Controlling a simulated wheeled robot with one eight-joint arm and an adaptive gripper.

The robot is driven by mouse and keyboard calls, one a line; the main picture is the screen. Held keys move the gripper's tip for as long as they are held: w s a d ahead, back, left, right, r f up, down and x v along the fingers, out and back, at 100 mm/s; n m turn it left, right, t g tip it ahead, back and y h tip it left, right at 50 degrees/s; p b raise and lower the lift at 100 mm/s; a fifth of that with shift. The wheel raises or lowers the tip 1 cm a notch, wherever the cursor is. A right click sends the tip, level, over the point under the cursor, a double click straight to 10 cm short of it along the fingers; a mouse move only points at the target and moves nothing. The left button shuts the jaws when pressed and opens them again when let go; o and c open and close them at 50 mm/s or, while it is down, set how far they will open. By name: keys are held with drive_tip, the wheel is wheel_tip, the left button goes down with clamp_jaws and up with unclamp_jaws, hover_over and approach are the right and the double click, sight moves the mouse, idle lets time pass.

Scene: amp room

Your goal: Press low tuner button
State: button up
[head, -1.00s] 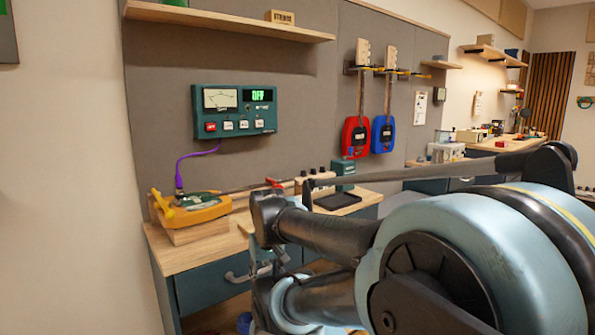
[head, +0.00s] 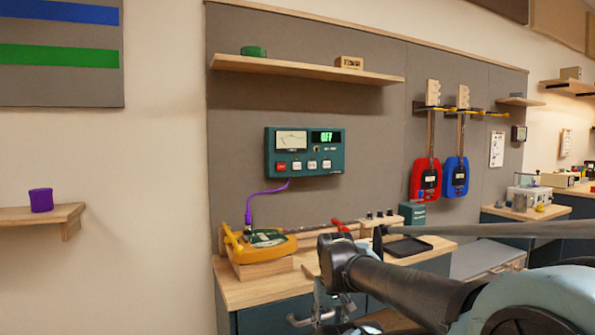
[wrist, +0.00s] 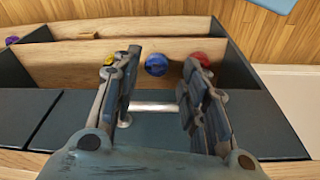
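The tuner is a teal panel (head: 305,152) on the grey wall board, with a needle meter and a green display reading OFF. A red button (head: 281,165) and several pale buttons (head: 312,164) run along its lower edge; their labels are too small to read. A purple cable runs from it to a yellow guitar-shaped instrument (head: 263,246) on the bench below. My gripper (wrist: 158,66) is open, with empty space between its fingers, in the wrist view. It points at an open drawer, well below and away from the tuner. In the head view its fingers are not clear.
The wooden bench (head: 250,290) stands under the tuner, with a black tray (head: 408,247) on it. A shelf (head: 305,68) is above. Red (head: 425,180) and blue (head: 455,178) instruments hang right. The drawer (wrist: 180,28) holds small coloured items.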

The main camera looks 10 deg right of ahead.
clamp_jaws()
idle(1.1)
